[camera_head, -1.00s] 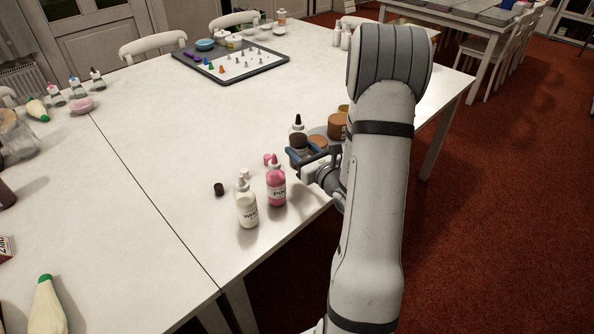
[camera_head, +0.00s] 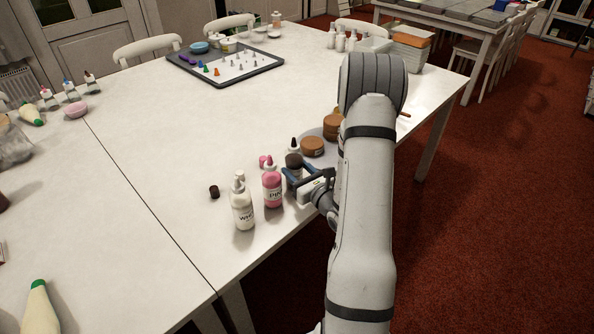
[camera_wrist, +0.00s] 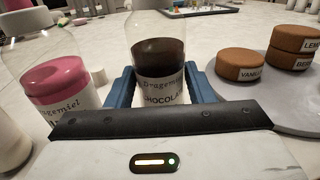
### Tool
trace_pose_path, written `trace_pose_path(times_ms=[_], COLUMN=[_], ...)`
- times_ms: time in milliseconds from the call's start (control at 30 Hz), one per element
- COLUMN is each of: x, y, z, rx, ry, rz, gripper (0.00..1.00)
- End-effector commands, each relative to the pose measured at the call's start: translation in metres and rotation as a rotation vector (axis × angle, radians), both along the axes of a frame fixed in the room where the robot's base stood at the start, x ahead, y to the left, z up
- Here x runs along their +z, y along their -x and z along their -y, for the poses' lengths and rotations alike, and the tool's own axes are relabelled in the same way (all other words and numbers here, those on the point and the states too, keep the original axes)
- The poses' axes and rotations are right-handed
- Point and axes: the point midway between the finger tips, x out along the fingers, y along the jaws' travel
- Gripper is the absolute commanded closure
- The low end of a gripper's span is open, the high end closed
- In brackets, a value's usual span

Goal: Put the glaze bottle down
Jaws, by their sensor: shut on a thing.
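My gripper (camera_head: 300,180) is shut on the chocolate glaze bottle (camera_wrist: 158,62), a clear bottle with dark brown glaze and a label reading CHOCOLA. The blue fingers flank the bottle in the wrist view. In the head view the bottle (camera_head: 294,160) is upright, just behind and right of the pink glaze bottle (camera_head: 272,191). Its base is hidden by the gripper, so I cannot tell whether it touches the table. The pink bottle shows at left in the wrist view (camera_wrist: 62,85). A white glaze bottle (camera_head: 242,212) stands front left of the pink one.
A grey turntable (camera_wrist: 270,112) bears brown cakes (camera_wrist: 240,66) right of the held bottle. A dark cap (camera_head: 214,192) lies left of the bottles. The table's front edge runs close by. The white tabletop (camera_head: 160,150) further left is largely clear.

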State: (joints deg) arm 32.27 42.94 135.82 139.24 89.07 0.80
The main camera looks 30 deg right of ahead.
Motion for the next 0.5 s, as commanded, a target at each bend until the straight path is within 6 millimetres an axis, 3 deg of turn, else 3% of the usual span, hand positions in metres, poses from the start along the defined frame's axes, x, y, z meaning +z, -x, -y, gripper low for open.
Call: trace_pose_path(times_ms=[267, 500], x=[-0.0004, 0.0001], y=[0.0000, -0.0001], z=[-0.0004, -0.0007], rx=[0.001, 0.001], ry=[0.000, 0.000], rz=[0.000, 0.000], gripper=[0.31, 0.30])
